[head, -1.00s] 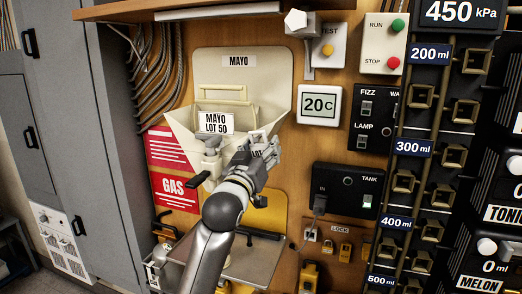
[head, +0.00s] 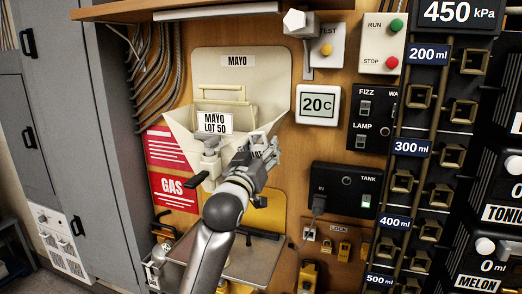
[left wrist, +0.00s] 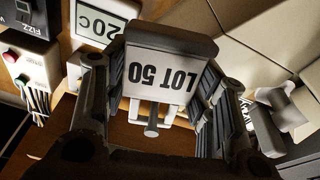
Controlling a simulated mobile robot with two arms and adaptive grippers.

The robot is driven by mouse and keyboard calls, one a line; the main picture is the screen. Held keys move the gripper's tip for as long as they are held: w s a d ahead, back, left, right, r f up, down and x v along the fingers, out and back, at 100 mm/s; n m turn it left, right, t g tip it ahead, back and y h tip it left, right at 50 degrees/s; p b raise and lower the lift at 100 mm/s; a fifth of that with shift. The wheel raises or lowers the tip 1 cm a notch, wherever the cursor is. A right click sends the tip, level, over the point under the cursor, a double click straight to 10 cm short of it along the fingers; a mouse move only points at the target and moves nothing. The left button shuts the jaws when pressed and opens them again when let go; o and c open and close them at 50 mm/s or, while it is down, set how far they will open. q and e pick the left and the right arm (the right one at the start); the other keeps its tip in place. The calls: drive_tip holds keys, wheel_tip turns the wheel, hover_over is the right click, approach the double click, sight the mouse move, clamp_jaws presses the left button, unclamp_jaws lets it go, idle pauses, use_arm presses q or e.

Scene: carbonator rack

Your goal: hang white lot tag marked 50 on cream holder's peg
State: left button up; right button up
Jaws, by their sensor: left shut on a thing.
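My left gripper (head: 264,150) is shut on a white lot tag marked LOT 50, which shows upside down between the fingers in the left wrist view (left wrist: 160,75). In the head view the fingers hide most of this tag. The cream holder (head: 238,78), marked MAYO, is on the wooden panel, with a white card reading MAYO LOT 50 (head: 215,122) on its front. The gripper is in front of the holder's lower right side. I cannot make out the holder's peg for sure, nor whether the tag touches it. My right gripper is out of view.
A 20C display (head: 319,105) and a black TANK box (head: 347,190) are to the right. A grey cabinet (head: 75,110) stands at left. A metal tray (head: 255,262) lies below.

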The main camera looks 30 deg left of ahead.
use_arm(q)
drive_tip(key=o, duration=0.9)
drive_tip(key=shift+s, duration=0.1)
drive_tip(key=shift+r+p+v, duration=0.1)
drive_tip(key=shift+p+v, duration=0.05)
drive_tip(key=shift+v, duration=1.8)
drive_tip(key=shift+r+p+v, duration=0.15)
drive_tip(key=shift+v, duration=1.85)
